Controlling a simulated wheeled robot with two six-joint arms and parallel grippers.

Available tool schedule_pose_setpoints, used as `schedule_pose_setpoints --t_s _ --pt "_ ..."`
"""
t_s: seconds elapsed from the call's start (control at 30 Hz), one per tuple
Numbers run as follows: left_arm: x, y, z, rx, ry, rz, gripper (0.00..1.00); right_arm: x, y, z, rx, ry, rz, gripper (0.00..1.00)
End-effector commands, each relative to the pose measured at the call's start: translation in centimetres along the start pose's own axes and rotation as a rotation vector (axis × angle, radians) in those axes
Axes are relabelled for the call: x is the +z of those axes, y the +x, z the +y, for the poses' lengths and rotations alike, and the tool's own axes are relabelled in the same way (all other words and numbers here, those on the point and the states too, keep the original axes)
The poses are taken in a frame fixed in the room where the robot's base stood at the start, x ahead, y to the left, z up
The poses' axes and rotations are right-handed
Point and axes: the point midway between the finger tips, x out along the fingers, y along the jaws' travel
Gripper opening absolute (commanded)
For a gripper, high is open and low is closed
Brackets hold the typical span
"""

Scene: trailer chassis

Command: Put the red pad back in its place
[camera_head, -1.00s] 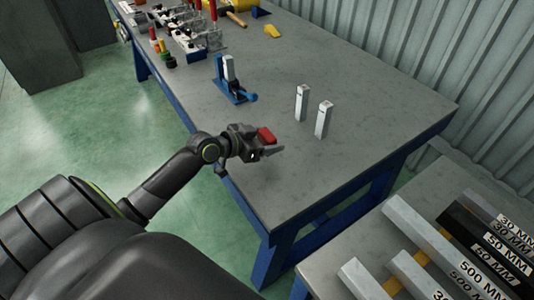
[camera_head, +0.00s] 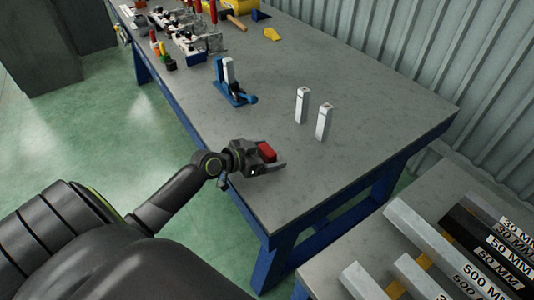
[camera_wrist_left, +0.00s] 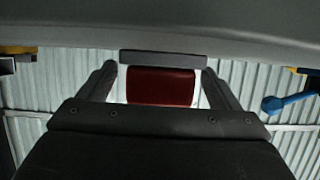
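The red pad (camera_head: 267,152) is at my left gripper (camera_head: 268,164), above the near left edge of the grey workbench. In the left wrist view the red pad (camera_wrist_left: 160,86) lies between the two fingers of my left gripper (camera_wrist_left: 162,75), with a dark grey bar along its far side. The bar spans the space between the fingertips, and the fingers appear closed on its ends. Light gaps show beside the red part. The pad's underside is hidden. My right gripper is in neither view.
The workbench (camera_head: 330,60) has a blue stand (camera_head: 233,95) and two upright light blocks (camera_head: 302,105) (camera_head: 323,121). Several tools crowd its far left end. A second table at lower right holds labelled bars (camera_head: 440,240). The bench front corner is clear.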

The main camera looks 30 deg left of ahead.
Motion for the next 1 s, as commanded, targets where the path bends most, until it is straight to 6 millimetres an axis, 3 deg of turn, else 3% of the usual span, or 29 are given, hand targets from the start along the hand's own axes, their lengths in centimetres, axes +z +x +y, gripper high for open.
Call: schedule_pose_setpoints --t_s 0.37,0.8,1.0 --pt "-0.2 -0.5 -0.1 -0.001 0.001 -0.002 0.85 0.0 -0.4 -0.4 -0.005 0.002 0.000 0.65" --pt "-0.1 -8.6 -0.1 -0.001 0.005 -0.006 0.85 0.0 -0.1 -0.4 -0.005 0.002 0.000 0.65" --pt "-0.2 -11.1 -0.1 -0.001 0.003 -0.003 0.85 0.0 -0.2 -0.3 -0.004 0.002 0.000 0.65"
